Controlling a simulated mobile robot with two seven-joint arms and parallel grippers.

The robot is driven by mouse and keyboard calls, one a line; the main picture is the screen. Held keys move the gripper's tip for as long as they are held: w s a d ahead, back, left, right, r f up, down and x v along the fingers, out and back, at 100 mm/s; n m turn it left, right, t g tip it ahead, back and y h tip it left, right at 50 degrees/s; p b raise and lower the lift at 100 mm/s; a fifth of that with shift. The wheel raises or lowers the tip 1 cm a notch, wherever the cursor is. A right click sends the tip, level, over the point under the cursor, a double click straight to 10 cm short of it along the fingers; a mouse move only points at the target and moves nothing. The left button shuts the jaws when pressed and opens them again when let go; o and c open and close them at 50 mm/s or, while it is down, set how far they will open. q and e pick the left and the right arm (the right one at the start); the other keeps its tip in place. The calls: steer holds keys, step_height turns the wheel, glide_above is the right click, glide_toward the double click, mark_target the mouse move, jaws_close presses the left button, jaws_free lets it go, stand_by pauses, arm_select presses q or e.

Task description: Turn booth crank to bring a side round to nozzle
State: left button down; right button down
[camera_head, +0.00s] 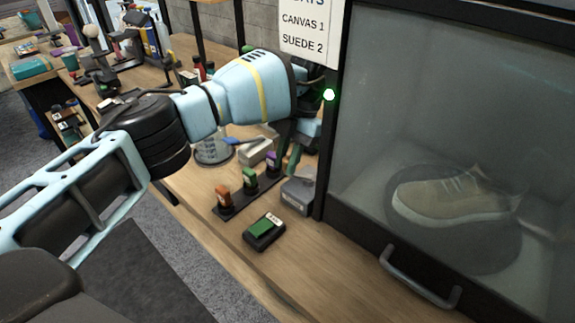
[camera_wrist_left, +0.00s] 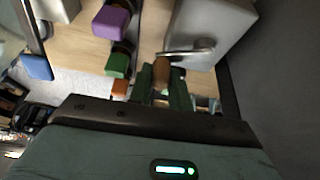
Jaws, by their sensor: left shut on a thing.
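The booth (camera_head: 440,90) stands at the right with a clear front pane. Inside it a tan sneaker (camera_head: 450,195) with a pale sole rests on a dark round turntable (camera_head: 470,250). My left gripper (camera_head: 293,158) is beside the booth's left side, pointing down. In the left wrist view its green fingers (camera_wrist_left: 167,88) are shut around the brown crank handle (camera_wrist_left: 168,72). A metal crank arm (camera_wrist_left: 190,53) joins the handle to a grey crank box (camera_wrist_left: 212,28). The box also shows in the head view (camera_head: 297,192). The nozzle cannot be made out. My right gripper is out of view.
A rack with orange (camera_head: 223,197), green (camera_head: 249,178) and purple (camera_head: 273,160) blocks lies left of the crank box. A green-topped brush or pad (camera_head: 264,231) lies in front. A bar handle (camera_head: 420,280) juts from the booth. A sign (camera_head: 308,30) hangs above.

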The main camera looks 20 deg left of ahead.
arm_select(q)
steer(key=shift+w+d+m+t+y+b, duration=0.1)
steer(key=shift+w+m+t+y+b, duration=0.3)
steer(key=shift+m, duration=0.75)
steer(key=shift+w+d+m+t+y+b, duration=0.15)
steer(key=shift+w+m+y+b, duration=0.35)
steer(key=shift+m, duration=0.65)
steer(key=shift+w+a+r, duration=0.1)
steer(key=shift+w, duration=0.05)
steer(key=c, duration=1.3)
jaws_free()
